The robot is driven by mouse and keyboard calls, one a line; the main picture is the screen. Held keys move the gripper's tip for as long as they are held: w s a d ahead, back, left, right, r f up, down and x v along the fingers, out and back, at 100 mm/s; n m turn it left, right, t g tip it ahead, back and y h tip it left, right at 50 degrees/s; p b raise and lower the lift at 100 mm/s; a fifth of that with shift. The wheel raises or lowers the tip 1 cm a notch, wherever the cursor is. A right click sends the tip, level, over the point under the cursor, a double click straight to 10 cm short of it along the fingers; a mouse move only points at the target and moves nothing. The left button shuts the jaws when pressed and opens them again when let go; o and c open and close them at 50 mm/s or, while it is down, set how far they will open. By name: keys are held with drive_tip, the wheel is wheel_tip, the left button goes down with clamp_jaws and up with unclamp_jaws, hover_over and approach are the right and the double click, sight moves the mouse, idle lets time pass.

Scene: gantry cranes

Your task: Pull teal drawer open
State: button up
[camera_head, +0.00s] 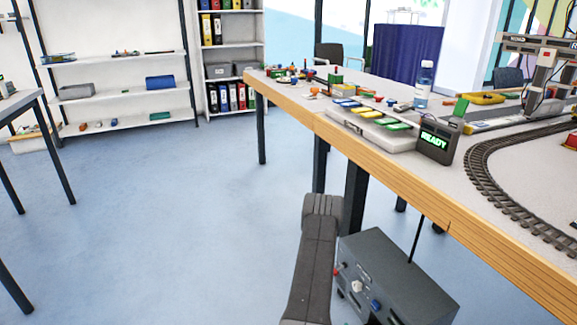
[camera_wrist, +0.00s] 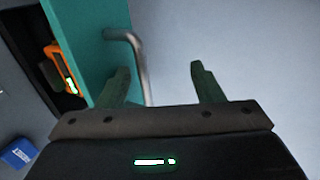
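The teal drawer (camera_wrist: 88,40) shows in the wrist view as a flat teal front at the upper left. A curved grey metal handle (camera_wrist: 137,60) stands out from its right side. Left of the teal front is a dark hollow with an orange object (camera_wrist: 62,68) in it, so the drawer looks at least partly open. My gripper (camera_wrist: 159,67) is open. Its left finger is close to the handle, and the handle's lower end lies between the fingers in the picture; contact cannot be told. The drawer and gripper do not show in the head view.
In the head view, a long wooden-edged table (camera_head: 390,168) runs along the right, with train track (camera_head: 490,185), a READY display (camera_head: 437,141) and small parts on it. Shelves (camera_head: 120,95) stand at the back left. The blue floor in the middle is clear. A blue box (camera_wrist: 18,153) shows in the wrist view.

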drive_tip(key=shift+r, duration=0.1)
wheel_tip(320, 180, up, 7)
drive_tip(key=p, duration=0.6)
idle(0.4)
wheel_tip(320, 180, down, 7)
drive_tip(key=b, duration=0.6)
idle(0.3)
